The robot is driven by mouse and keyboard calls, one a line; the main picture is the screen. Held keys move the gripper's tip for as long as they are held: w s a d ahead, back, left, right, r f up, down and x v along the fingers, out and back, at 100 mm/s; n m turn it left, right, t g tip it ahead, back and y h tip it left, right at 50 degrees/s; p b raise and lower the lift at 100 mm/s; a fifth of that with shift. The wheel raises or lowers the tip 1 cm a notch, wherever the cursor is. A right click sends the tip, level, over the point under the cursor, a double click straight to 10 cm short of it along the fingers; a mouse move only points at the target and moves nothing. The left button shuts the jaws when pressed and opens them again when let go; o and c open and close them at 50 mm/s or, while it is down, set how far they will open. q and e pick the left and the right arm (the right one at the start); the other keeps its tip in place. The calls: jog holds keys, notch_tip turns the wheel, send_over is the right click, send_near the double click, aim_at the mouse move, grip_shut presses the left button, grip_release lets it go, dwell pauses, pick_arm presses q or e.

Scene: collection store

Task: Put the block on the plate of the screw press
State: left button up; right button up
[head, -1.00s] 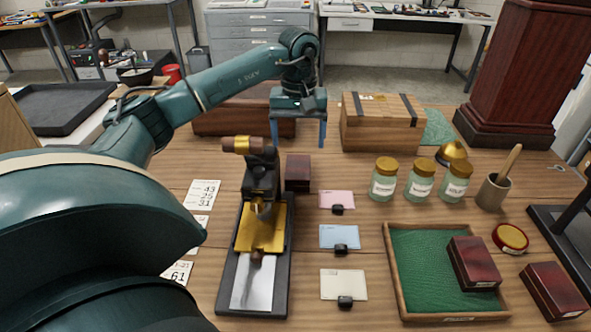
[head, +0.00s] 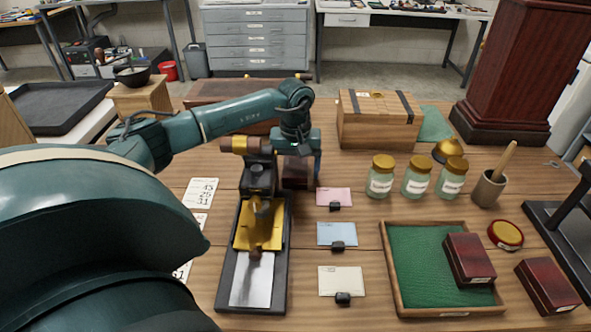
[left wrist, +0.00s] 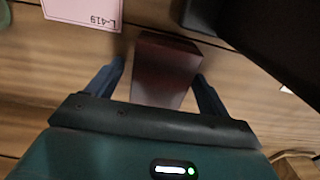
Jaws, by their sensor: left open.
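A dark red block (head: 296,173) stands on the wooden table just right of the screw press's upper part. In the left wrist view the block (left wrist: 165,70) lies between the open fingers of my left gripper (left wrist: 157,88), with a gap on each side. In the head view my left gripper (head: 302,165) is down at the block and partly hides it. The screw press (head: 258,180) has a black base, a brass-coloured plate (head: 262,236) and a pale sheet (head: 252,282) at its front. My right gripper is not in view.
Pink, blue and cream cards (head: 340,282) with black clips lie right of the press. A green-lined tray (head: 415,270) holds another dark red block (head: 468,258). Several jars (head: 416,178) and a wooden box (head: 378,122) stand behind.

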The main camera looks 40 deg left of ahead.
aim_at(296, 166)
pick_arm(q)
jog(key=shift+c, duration=0.3)
